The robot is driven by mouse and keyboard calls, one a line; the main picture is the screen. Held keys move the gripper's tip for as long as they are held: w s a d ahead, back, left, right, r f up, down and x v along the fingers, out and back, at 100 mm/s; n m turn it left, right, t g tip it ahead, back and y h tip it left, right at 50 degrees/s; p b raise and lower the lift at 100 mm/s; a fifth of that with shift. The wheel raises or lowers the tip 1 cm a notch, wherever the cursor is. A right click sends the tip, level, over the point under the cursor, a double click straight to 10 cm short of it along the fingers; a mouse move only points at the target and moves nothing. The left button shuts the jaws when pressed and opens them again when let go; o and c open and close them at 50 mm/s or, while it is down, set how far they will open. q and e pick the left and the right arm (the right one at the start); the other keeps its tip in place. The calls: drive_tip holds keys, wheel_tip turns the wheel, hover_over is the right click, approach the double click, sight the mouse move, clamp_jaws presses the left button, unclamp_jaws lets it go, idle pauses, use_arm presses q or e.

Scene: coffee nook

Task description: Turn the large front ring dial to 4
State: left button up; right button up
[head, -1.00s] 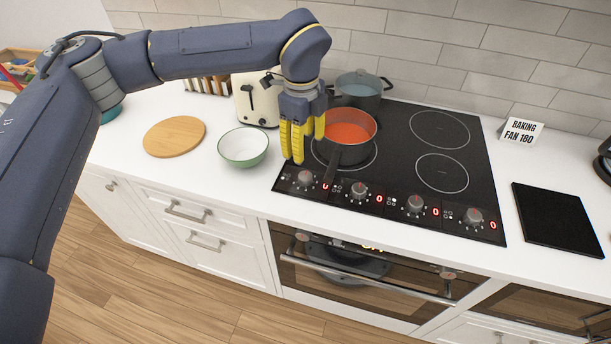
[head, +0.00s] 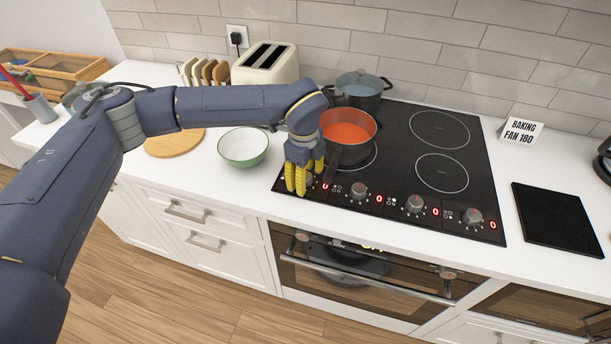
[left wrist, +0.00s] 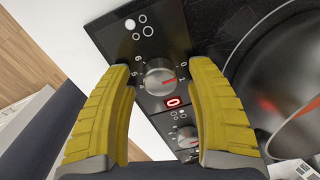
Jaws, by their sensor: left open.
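The leftmost ring dial is a silver knob with a red pointer line, seen in the left wrist view (left wrist: 158,79); its pointer lies on the side of the printed 0 and 1. The red display (left wrist: 173,101) beside it reads 0. My left gripper (head: 302,187) is open, with its yellow fingers pointing down over this dial and hiding it in the head view. In the left wrist view my left gripper (left wrist: 162,70) has one finger on each side of the dial; I cannot tell whether they touch it. My right gripper is not in view.
A pan with red sauce (head: 347,127) stands on the front left ring, its handle reaching toward the dials. Other dials (head: 359,191) run to the right, each display showing 0.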

use_arm(q)
clamp_jaws()
idle(0.5)
